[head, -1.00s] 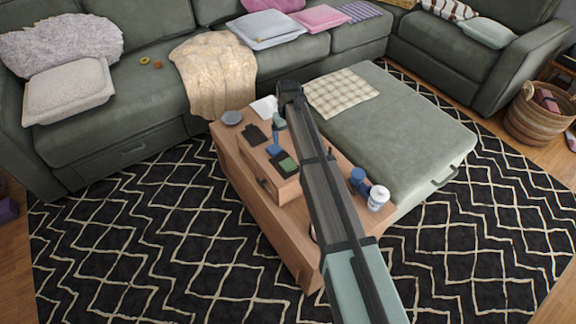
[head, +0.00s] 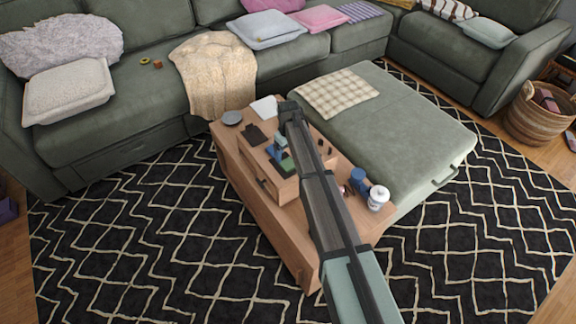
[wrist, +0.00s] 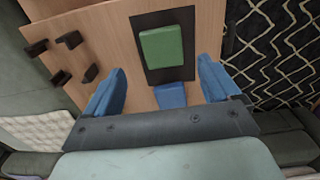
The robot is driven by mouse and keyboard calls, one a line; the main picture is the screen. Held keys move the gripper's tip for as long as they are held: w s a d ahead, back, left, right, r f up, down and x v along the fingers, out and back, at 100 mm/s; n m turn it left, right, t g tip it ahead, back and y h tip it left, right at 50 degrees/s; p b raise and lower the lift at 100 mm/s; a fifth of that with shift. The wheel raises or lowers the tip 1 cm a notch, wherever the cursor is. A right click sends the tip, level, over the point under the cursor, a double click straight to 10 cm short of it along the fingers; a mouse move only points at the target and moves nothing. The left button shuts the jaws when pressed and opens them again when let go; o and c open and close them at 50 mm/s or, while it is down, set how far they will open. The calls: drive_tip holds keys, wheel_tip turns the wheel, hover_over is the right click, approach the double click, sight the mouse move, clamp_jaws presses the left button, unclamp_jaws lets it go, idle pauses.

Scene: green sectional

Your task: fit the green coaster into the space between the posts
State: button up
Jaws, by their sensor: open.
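The green coaster (wrist: 161,47) lies on a dark rectangular mat (wrist: 150,20) on the wooden table. In the head view the green coaster (head: 288,164) shows beside my arm. The posts (wrist: 70,40) are several short dark pegs standing on the wood, left of the mat in the wrist view. In the head view some posts (head: 321,142) show just right of my arm. My gripper (wrist: 161,68) is open and empty, its two blue fingers spread wide. It is above the table near the coaster, with the coaster ahead between the fingers.
A blue block (wrist: 170,95) lies at the mat's near end, between the fingers in the picture. A blue jar (head: 358,178) and a white jar (head: 378,198) stand at the table's right end. A grey round dish (head: 232,118) is at the far left end. The ottoman (head: 400,130) adjoins the table.

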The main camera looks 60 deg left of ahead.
sight(288, 164)
drive_tip(key=shift+s+d+f, duration=0.1)
drive_tip(key=shift+s+f, duration=0.05)
drive_tip(key=shift+f, duration=1.25)
drive_tip(key=shift+s+d+f, duration=0.1)
drive_tip(key=shift+f, duration=1.3)
drive_tip(key=c, duration=1.1)
drive_tip(key=shift+c, duration=0.2)
wheel_tip(288, 164, up, 9)
drive_tip(key=w+d, duration=0.1)
drive_tip(key=w, duration=1.4)
